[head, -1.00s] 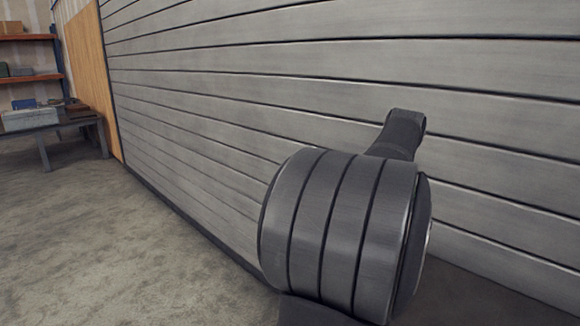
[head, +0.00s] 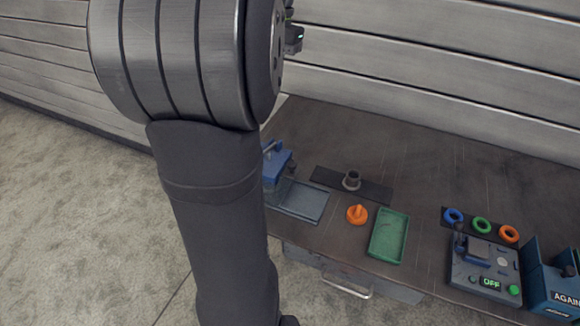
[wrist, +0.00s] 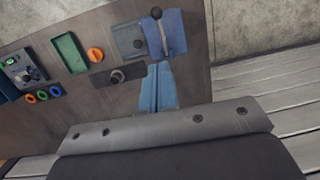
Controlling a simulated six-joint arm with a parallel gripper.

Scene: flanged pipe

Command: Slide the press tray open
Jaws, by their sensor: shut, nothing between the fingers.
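The blue press (head: 275,165) stands at the left end of the workbench in the head view, partly hidden behind my arm. Its flat grey tray (head: 302,201) lies at its front right; I cannot tell how far out it is. In the wrist view the press (wrist: 176,36) is at the top middle with its black-knobbed lever, and the grey tray (wrist: 128,42) is beside it on the left. My gripper (wrist: 160,66) shows its blue fingers shut and empty, above the bench and apart from the press. The head view hides the fingers.
On the workbench (head: 440,155) are a dark flanged pipe (head: 352,180), an orange part (head: 357,214), a green tray (head: 389,236), several coloured rings (head: 481,225), a control box reading OFF (head: 484,268) and a blue bin (head: 548,280). A drawer handle (head: 346,288) sticks out below. A slatted wall stands behind.

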